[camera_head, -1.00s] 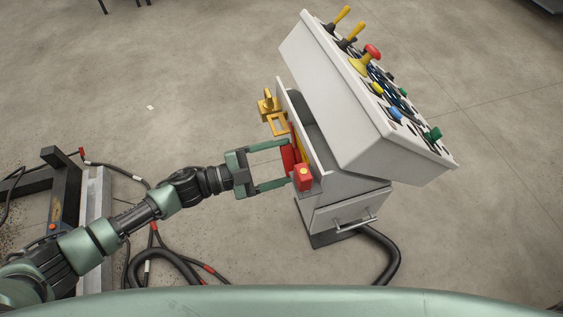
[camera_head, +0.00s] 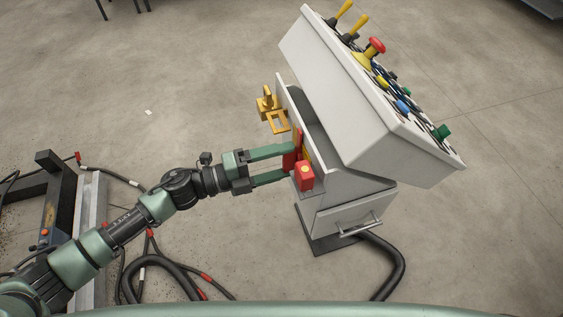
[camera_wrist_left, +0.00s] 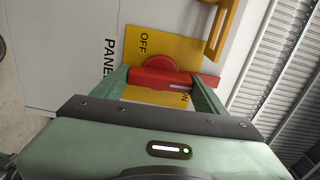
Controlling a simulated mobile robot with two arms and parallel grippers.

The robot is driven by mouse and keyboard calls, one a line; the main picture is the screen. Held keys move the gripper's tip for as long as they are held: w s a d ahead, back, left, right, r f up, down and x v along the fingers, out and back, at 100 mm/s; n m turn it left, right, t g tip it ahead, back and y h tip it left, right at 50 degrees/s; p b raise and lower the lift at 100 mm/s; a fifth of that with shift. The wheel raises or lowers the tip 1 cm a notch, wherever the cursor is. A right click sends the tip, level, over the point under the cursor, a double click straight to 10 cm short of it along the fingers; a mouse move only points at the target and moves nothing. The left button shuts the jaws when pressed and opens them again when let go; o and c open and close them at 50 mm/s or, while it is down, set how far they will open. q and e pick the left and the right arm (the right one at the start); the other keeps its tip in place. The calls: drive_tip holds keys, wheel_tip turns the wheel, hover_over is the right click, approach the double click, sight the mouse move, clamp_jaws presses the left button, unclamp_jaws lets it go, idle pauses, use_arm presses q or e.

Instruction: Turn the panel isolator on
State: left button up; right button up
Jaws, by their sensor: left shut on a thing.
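The panel isolator is a red handle (camera_wrist_left: 168,80) with a round red hub on a yellow plate (camera_wrist_left: 195,52), on the side of a light grey control panel (camera_head: 350,110). In the left wrist view the plate reads "OFF" above the handle; a partly hidden label ending in "N" lies below it. The handle also shows in the head view (camera_head: 290,156). The handle bar spans between the fingers in the wrist view. My right gripper is not in view.
The sloped console top carries levers and a red mushroom button (camera_head: 376,45). Dark cables (camera_head: 165,270) lie on the floor.

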use_arm(q)
drive_tip(key=shift+m, duration=0.3)
drive_tip(key=o, duration=1.4)
drive_tip(key=shift+r, duration=0.1)
